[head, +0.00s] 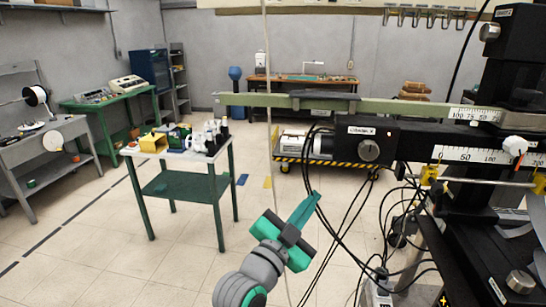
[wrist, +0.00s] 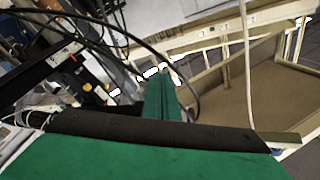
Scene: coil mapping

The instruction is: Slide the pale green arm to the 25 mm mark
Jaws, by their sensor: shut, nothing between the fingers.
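The pale green arm (head: 400,106) is a long horizontal bar in the head view. It runs from the left of centre to the black stage at the right, with a dark piece on top of its middle part. A white scale (head: 474,115) marked 100, 75, 50 sits near its right end. My gripper (head: 309,206), with green fingers, is below and left of the arm, apart from it. Its fingers (wrist: 163,98) are together and empty in the wrist view.
A black box with a round knob (head: 369,150) is just under the arm, beside a second scale (head: 480,155). Black cables (head: 325,220) hang close to my gripper's right. A green trolley (head: 180,185) with small items stands at the left. Open floor lies between.

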